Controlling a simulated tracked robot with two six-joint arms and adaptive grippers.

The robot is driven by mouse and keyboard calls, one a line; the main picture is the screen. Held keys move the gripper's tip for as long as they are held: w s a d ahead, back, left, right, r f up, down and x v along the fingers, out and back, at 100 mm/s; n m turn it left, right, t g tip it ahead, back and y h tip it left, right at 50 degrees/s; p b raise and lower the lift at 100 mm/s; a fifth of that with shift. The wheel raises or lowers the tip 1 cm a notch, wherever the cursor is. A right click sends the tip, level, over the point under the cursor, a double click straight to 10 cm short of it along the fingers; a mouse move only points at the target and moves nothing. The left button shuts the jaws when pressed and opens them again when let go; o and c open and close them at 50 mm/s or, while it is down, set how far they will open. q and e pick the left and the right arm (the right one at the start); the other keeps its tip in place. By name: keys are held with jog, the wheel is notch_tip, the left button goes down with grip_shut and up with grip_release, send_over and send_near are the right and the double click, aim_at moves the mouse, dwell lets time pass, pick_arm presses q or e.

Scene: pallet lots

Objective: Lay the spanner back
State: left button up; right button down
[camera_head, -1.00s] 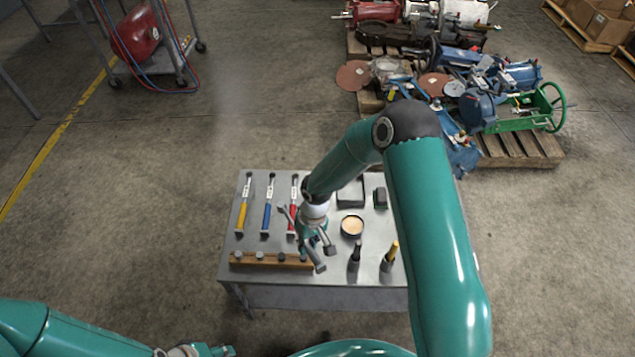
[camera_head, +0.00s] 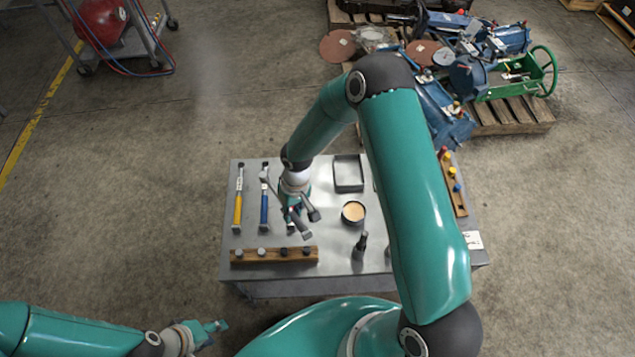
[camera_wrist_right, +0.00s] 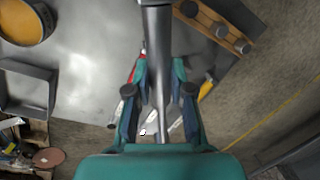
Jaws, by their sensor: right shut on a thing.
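My right gripper (camera_head: 303,224) is over the left half of the grey table (camera_head: 325,262). In the right wrist view my right gripper (camera_wrist_right: 160,108) is shut on a grey metal spanner (camera_wrist_right: 157,62). Its shaft runs between the fingers, and its near end points up out of the picture. In the head view the hand partly hides the spanner. A yellow-handled hammer (camera_head: 238,200) and a blue-handled hammer (camera_head: 264,208) lie side by side to the left. A red-handled tool (camera_wrist_right: 130,100) shows beside the fingers in the wrist view. My left gripper (camera_head: 217,328) is low at the left, away from the table.
A wooden rack with grey knobs (camera_head: 274,256) lies along the front left. A round tin (camera_head: 353,213), an empty square tray (camera_head: 348,174) and a dark upright tool (camera_head: 360,247) stand right of the hand. A wooden strip with coloured knobs (camera_head: 453,190) is at the right edge.

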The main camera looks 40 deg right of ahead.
jog(key=w+d+f+m+t+b, duration=0.1)
jog(key=w+d+f+m+b, duration=0.25)
jog(key=d+b, duration=0.45)
jog(key=m+b, duration=0.3)
jog(key=b, duration=0.7)
send_over(316, 207)
jog(key=shift+w+d+r+t, duration=0.15)
jog(key=shift+d+r+t, duration=0.1)
jog(key=shift+d+t, duration=0.2)
jog(key=shift+a, duration=0.15)
jog(key=b+x, duration=0.2)
jog(key=x, duration=0.1)
jog(key=s+d+b+x, duration=0.1)
jog(key=b+x, duration=0.4)
jog(key=x, duration=0.1)
jog(key=shift+s+d+f, duration=0.2)
jog(key=shift+s+f, duration=0.1)
jog(key=shift+f, duration=0.05)
jog(key=shift+f+b, duration=0.25)
jog(key=shift+b, duration=0.2)
